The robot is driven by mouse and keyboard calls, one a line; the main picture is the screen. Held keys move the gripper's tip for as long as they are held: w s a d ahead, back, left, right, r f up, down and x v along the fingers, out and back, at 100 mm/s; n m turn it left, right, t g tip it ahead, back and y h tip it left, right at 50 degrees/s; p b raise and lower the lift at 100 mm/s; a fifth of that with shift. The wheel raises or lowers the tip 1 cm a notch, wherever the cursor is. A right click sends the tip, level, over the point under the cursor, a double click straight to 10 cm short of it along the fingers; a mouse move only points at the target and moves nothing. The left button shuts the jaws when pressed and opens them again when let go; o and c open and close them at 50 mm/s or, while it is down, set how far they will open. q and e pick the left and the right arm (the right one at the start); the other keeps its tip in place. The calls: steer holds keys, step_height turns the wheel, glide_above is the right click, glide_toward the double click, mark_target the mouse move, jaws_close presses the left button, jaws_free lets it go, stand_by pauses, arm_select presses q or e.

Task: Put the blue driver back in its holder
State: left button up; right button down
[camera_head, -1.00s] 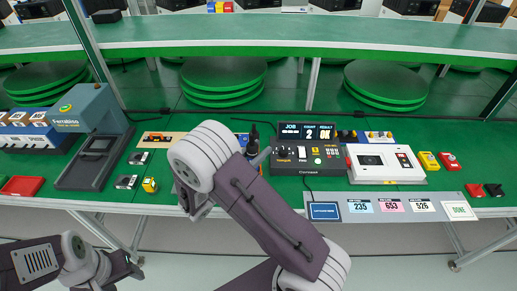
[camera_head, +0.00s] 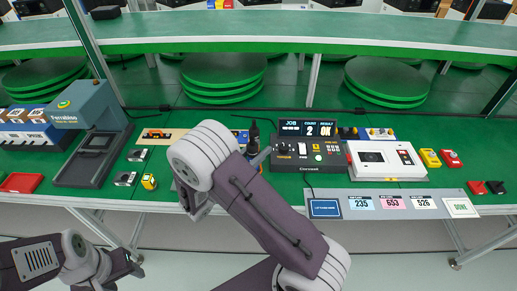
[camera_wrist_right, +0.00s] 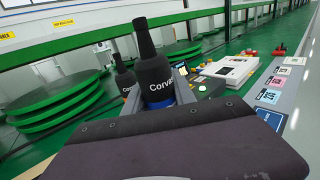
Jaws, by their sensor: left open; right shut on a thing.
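In the right wrist view, my right gripper (camera_wrist_right: 158,95) is shut on a dark driver (camera_wrist_right: 154,72) with white lettering and a blue band low on its body. The driver stands nearly upright between the grey fingers; its lower end is hidden. A second dark driver (camera_wrist_right: 124,80) stands behind it to the left. I cannot make out the holder. My left gripper (camera_head: 130,264) is open and empty at the lower left, in front of the bench.
A control box (camera_head: 318,172) with a lit display stands right of my arm, beside a white device (camera_head: 385,160). A grey press (camera_head: 95,135) stands at the left. A sign strip (camera_head: 390,207) runs along the front edge. Small blocks lie between press and arm.

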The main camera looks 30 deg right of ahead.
steer(key=shift+f+b, duration=0.9)
steer(key=shift+f, duration=0.5)
steer(key=c, duration=0.9)
jaws_free()
steer(key=shift+c, duration=0.2)
steer(key=v, duration=0.9)
